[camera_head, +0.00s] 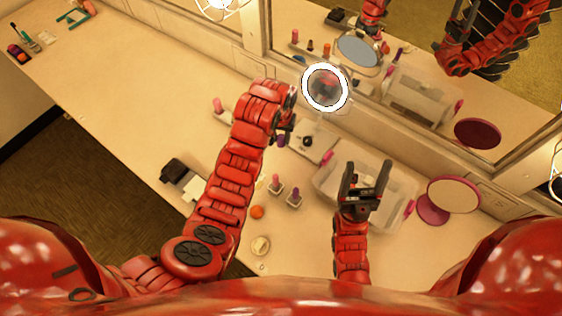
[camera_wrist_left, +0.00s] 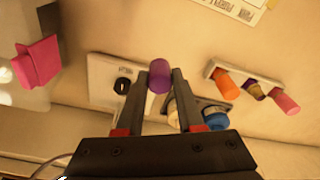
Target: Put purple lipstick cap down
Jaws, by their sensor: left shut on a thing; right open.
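My left gripper (camera_head: 284,130) is at the end of the left arm, above the far part of the counter near the ring-lit mirror. In the left wrist view its fingers (camera_wrist_left: 159,85) are shut on the purple lipstick cap (camera_wrist_left: 159,74), which shows at their tips. The gap between cap and counter is hard to judge. My right gripper (camera_head: 367,178) is open and empty over the clear bin (camera_head: 393,225). In the left wrist view, a white rack (camera_wrist_left: 258,86) to the right of the cap holds orange, purple and pink pieces.
Two small holders with lipsticks (camera_head: 275,184) (camera_head: 295,198), an orange piece (camera_head: 257,212) and a pale round piece (camera_head: 261,245) stand nearer. A pink round mirror (camera_head: 453,195) is at right.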

